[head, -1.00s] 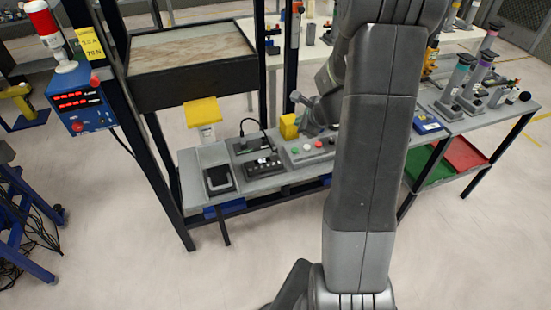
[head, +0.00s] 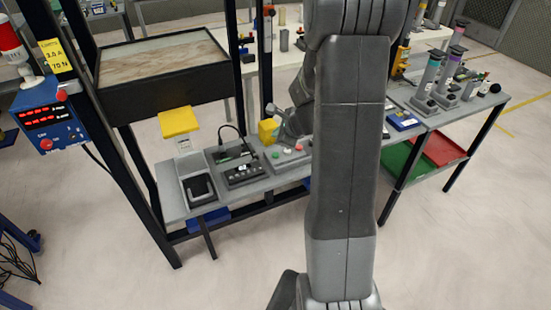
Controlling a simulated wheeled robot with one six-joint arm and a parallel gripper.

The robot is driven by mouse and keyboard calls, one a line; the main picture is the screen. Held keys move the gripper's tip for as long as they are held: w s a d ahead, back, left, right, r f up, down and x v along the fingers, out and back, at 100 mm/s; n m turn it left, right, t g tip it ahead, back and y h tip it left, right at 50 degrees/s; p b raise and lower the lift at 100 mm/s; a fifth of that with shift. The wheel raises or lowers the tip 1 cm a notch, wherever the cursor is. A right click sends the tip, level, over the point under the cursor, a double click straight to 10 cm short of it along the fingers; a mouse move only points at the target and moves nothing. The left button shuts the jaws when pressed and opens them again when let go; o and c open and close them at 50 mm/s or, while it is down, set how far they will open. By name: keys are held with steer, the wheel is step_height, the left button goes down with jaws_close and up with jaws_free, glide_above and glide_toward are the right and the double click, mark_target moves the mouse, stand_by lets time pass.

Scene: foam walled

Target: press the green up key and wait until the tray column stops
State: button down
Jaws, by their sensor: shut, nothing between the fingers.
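The key panel (head: 303,155) is a grey box on the bench, with a green key (head: 275,155) at its left and a red key (head: 299,147) at its right. My gripper (head: 284,140) is small in view, low over the panel near the keys and partly behind my arm. Its fingers look shut and empty; I cannot tell whether they touch a key. The tray (head: 165,88), dark-sided with a brownish top, is held high between black posts at the upper left.
A yellow block (head: 267,132) stands close behind my gripper. A black device with a cable (head: 243,172) and a black pad (head: 200,188) lie left of the panel. A blue control box (head: 48,115) hangs on the left post. Several cylinders stand on the right bench. The front floor is clear.

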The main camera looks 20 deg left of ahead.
mark_target(278, 156)
steer(key=shift+f+b, duration=2.3)
steer(key=shift+f, duration=0.65)
steer(key=shift+f, duration=0.1)
steer(key=shift+f+b, duration=0.3)
steer(key=shift+b, duration=0.1)
